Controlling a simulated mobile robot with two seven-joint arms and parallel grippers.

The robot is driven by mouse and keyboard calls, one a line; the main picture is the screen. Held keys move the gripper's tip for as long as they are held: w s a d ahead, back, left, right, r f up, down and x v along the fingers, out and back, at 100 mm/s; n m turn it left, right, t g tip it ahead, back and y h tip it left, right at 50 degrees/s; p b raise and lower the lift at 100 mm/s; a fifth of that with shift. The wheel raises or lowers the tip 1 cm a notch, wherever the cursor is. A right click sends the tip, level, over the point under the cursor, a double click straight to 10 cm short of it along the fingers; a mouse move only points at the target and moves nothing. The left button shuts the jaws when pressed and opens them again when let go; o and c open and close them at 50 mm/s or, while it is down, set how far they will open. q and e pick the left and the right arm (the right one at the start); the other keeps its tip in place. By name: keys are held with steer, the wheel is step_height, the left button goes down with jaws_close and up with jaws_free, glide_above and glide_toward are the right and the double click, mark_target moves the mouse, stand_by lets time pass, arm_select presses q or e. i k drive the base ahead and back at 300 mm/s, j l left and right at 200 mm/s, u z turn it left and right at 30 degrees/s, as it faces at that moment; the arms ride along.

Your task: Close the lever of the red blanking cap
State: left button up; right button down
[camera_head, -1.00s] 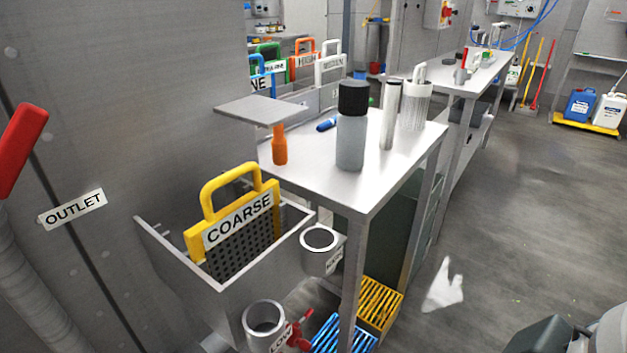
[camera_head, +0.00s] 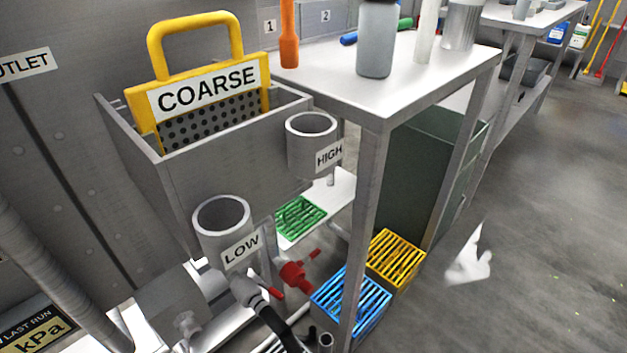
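A small red fitting (camera_head: 293,275), which looks like the blanking cap, sits low in the middle, just right of the pipe below the LOW cup. Thin red pieces stick out from it, one up to the right and one down to the left. They look like lever arms, but they are too small for me to tell whether either lies open or closed. Neither of my grippers shows in the head view.
The LOW cup (camera_head: 222,225) and HIGH cup (camera_head: 312,140) stand above the cap. A black hose (camera_head: 280,328) runs below it. Blue (camera_head: 352,303) and yellow (camera_head: 396,258) grated crates and a table leg (camera_head: 358,220) are to the right. Open floor lies farther right.

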mark_target(316, 252)
steer(key=i+l+u, duration=0.15)
steer(key=i+j+z, duration=0.15)
steer(key=i+l+u, duration=0.1)
steer(key=u, duration=0.35)
steer(key=l+u, duration=0.2)
steer(key=u, duration=0.25)
steer(key=i+l+u, duration=0.1)
steer(key=u, duration=0.35)
steer(key=k+l, duration=0.05)
steer(key=l, duration=0.05)
